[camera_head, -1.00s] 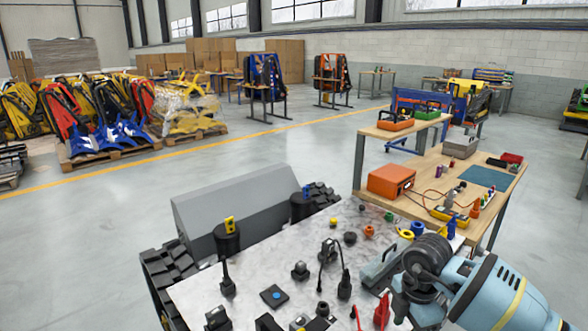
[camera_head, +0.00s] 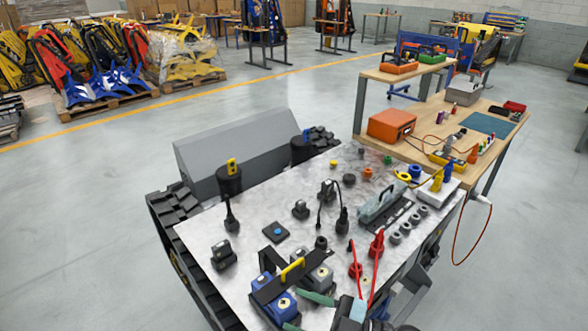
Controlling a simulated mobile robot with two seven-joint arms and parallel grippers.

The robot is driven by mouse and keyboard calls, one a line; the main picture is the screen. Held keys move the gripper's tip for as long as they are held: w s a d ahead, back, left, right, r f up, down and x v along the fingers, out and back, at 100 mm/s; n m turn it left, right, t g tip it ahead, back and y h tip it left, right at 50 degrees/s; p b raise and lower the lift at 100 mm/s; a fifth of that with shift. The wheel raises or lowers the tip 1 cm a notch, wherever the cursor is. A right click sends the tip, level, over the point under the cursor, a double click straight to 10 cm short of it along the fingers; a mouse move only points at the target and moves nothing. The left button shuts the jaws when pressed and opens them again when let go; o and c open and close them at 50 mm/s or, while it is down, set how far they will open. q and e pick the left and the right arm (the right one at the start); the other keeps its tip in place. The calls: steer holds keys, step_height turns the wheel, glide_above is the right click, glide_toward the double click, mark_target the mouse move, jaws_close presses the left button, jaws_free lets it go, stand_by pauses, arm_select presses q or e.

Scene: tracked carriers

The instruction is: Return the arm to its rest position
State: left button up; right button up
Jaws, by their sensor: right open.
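My right gripper (camera_head: 302,310) is low at the bottom edge of the head view, over the front of the carrier's grey top plate (camera_head: 262,205). Its two greenish fingers are apart, pointing left. Its pale blue and dark body is partly cut off by the frame. The fingertips show close to a blue block (camera_head: 262,288) and a grey block (camera_head: 320,276) under a black bar with a yellow handle (camera_head: 292,269). I cannot tell whether they touch. I see nothing held. My left gripper is not in view.
A wooden workbench (camera_head: 431,165) with an orange box (camera_head: 390,124) is behind right. Open floor lies at the left and far right.

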steer(key=s+d+f+m+t+h, duration=0.2)
steer(key=d+f+m+t+h, duration=0.8)
steer(key=m, duration=0.3)
steer(key=s+d+f+m+g+h, duration=0.2)
steer(key=s+d+f+g+h, duration=0.1)
steer(key=s+f, duration=0.3)
steer(key=s+d+f+m+g+h, duration=0.2)
steer(key=s+d+f+g+h, duration=0.2)
steer(key=s+f, duration=0.3)
steer(key=s+d, duration=0.1)
steer(key=s, duration=0.2)
steer(key=shift+d+f, duration=0.3)
steer(key=shift+d, duration=0.05)
